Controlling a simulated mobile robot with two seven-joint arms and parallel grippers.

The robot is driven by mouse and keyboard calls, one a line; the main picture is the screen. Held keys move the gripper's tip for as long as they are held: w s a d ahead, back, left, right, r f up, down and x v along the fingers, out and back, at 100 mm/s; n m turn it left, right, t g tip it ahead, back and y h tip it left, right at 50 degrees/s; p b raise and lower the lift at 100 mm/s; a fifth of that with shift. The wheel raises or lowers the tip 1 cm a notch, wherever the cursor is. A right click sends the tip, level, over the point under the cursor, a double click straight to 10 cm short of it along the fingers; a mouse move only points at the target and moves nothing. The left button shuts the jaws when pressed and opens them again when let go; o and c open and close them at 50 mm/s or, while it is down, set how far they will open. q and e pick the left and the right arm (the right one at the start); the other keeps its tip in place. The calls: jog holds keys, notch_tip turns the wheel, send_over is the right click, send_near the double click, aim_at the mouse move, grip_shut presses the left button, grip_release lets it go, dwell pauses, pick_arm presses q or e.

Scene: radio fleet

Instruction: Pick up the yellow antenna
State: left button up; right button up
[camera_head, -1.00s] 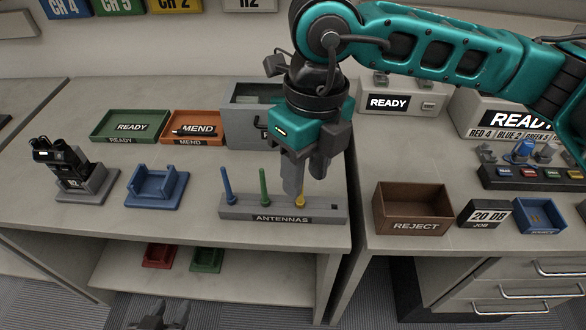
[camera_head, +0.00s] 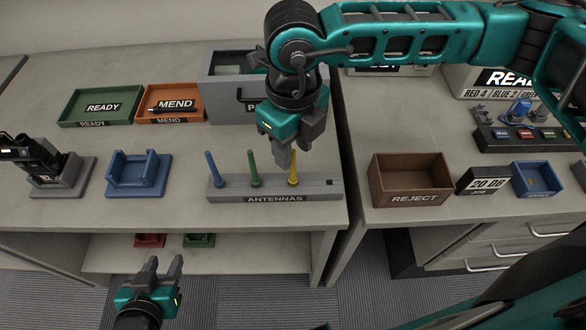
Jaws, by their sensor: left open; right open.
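The yellow antenna (camera_head: 293,170) stands upright in the grey ANTENNAS rack (camera_head: 225,190), beside a green antenna (camera_head: 253,170) and a blue antenna (camera_head: 212,170). My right gripper (camera_head: 294,160) points down at the top of the yellow antenna. It is open, and its fingers overlap the antenna's upper end in the picture. I cannot tell whether they touch it. My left gripper (camera_head: 162,268) is open and empty, low in front of the table's shelf.
A brown REJECT bin (camera_head: 411,196) and a job counter (camera_head: 484,187) stand on the right table. A blue cradle (camera_head: 138,175), a green READY tray (camera_head: 99,107) and an orange MEND tray (camera_head: 170,104) are left of the rack. A grey drawer box (camera_head: 225,93) stands behind it.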

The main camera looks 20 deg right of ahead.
aim_at(293, 179)
notch_tip(293, 179, down, 4)
jog(key=shift+f, duration=0.25)
grip_shut()
dwell(0.3)
